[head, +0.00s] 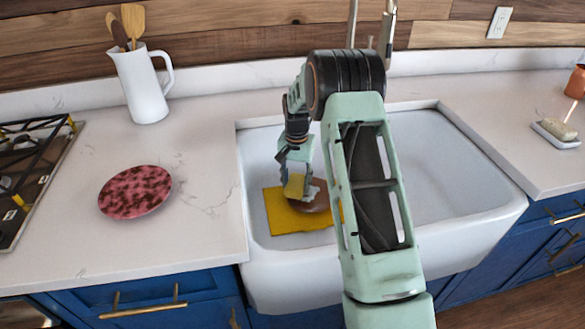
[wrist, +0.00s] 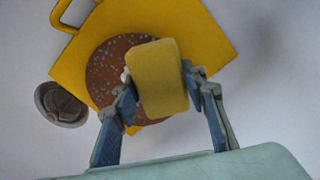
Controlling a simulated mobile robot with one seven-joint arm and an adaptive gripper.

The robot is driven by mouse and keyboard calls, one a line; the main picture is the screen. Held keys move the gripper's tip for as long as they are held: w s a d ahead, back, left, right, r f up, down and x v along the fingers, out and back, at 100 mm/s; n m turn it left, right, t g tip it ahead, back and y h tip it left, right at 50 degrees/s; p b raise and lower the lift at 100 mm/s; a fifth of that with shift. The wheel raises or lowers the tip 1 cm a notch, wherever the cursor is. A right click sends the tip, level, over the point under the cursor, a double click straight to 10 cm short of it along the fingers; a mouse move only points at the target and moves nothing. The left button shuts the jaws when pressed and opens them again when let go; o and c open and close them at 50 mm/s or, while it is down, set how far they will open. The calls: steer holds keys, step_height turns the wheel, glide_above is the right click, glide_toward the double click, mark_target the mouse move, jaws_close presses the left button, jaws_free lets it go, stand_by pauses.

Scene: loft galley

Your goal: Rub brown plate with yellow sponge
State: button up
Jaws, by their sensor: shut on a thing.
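The yellow sponge (head: 294,187) is held between the fingers of my gripper (head: 297,183), which is shut on it. It also shows in the wrist view (wrist: 158,82), with a finger on each side. The brown plate (head: 318,201) lies in the sink under the sponge, on a yellow board (head: 282,219). In the wrist view the speckled brown plate (wrist: 104,70) is partly hidden by the sponge and fingers. The sponge is over the plate; I cannot tell whether it touches it. My arm hides the plate's right side in the head view.
The white sink (head: 440,160) surrounds the board, and its right side is bare. A drain (wrist: 62,104) shows beside the board. On the counter are a red mottled plate (head: 135,191), a white pitcher (head: 143,88) with utensils, and a brush on a dish (head: 556,134).

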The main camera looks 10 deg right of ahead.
steer(key=shift+r+p, duration=1.4)
steer(key=shift+r, duration=1.3)
steer(key=shift+s, duration=0.15)
